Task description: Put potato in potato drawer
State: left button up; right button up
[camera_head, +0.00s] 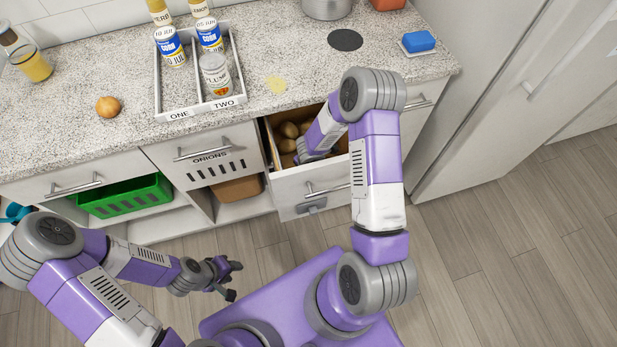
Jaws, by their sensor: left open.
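The drawer (292,178) right of the ONIONS drawer is pulled open, and several brown potatoes (290,130) lie inside it. I cannot tell which of these potatoes is the task's one. My right arm reaches down into this drawer; its gripper (303,155) is low inside, beside the potatoes. Its fingers are small and partly hidden, so I cannot tell if they hold anything. My left gripper (234,281) is open and empty above the floor, in front of the cabinets.
The ONIONS drawer (200,158) is shut. An onion (108,107) lies on the counter, left of a divided tray (158,98) with cans and jars. A glass of yellow liquid (33,66) stands at left. A green crate (122,197) sits in a shelf below. A blue sponge (419,41) is at right.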

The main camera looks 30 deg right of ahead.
jog(key=shift+f, duration=0.25)
jog(key=shift+f, duration=0.15)
jog(key=o, duration=1)
jog(key=shift+c, duration=0.2)
notch_tip(320, 180, up, 12)
jog(key=s+p, duration=0.2)
jog(key=p, duration=0.3)
jog(key=shift+a, duration=0.4)
